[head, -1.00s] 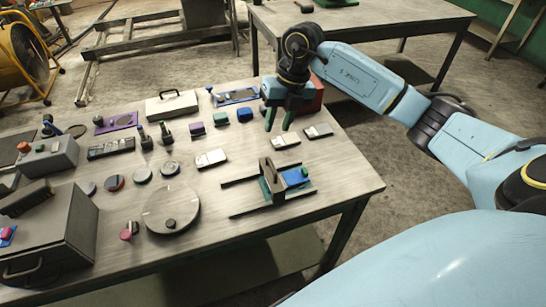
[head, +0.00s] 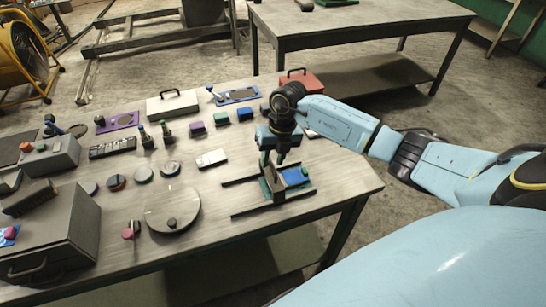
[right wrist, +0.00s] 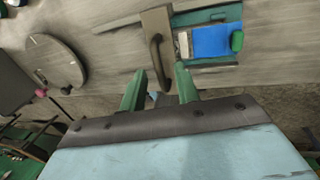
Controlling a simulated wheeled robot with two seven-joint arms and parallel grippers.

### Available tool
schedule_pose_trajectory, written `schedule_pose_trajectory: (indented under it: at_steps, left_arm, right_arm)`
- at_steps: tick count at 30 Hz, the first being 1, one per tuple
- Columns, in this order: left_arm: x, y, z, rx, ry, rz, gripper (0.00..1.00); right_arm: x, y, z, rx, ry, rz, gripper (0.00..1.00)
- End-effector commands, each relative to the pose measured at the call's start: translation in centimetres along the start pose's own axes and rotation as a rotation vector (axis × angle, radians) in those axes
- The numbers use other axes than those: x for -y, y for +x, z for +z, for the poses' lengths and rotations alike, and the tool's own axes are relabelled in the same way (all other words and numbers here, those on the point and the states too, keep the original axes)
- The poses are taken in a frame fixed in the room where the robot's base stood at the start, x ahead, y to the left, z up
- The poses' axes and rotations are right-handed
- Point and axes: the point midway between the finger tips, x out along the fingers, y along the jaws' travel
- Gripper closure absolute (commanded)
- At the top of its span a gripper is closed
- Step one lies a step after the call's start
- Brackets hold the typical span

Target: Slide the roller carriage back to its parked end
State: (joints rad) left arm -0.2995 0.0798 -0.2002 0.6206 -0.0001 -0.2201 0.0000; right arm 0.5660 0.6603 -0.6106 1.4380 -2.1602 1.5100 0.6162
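The roller carriage (head: 278,191), a grey-brown plate, stands across two dark rails (head: 252,211) near the table's right front corner. A blue block (head: 294,177) with a green end sits just to its right. In the right wrist view the carriage plate (right wrist: 156,18) carries a dark upright handle (right wrist: 156,60), and the blue block (right wrist: 211,41) is beside it. My right gripper (head: 272,162) is open and empty above the carriage. Its two green fingertips (right wrist: 160,80) lie either side of the handle's near end, apart from it as far as I can tell. My left gripper is out of view.
A white-labelled block (head: 211,158) and a round grey disc (head: 172,212) lie to the left. A red case (head: 300,82) stands behind my right arm. Several small fixtures and a grey box (head: 50,232) fill the left side. Bare tabletop surrounds the rails.

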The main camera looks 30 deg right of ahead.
Motion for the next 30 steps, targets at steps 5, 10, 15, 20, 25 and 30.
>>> schedule_pose_trajectory:
  at_steps: [5, 10, 15, 20, 25, 30]
  left_arm:
    - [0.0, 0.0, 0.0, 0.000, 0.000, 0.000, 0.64]
    - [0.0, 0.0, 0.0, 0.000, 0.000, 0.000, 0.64]
    - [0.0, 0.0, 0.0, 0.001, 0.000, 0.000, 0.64]
    - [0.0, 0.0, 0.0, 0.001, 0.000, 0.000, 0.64]
    - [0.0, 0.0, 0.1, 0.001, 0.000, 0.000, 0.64]
    - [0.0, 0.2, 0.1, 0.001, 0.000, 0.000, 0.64]
  right_arm:
    - [0.0, 0.1, 0.0, 0.000, 0.000, 0.000, 0.68]
    - [0.0, 0.1, 0.0, 0.000, 0.000, 0.000, 0.79]
    - [0.0, 0.1, 0.0, 0.000, 0.000, 0.000, 1.00]
    - [0.0, 0.1, 0.0, 0.000, 0.000, 0.001, 1.00]
    - [-0.3, 0.1, 0.0, 0.000, -0.001, 0.001, 1.00]
    - [-3.7, 0.8, 0.1, 0.000, -0.004, 0.005, 1.00]
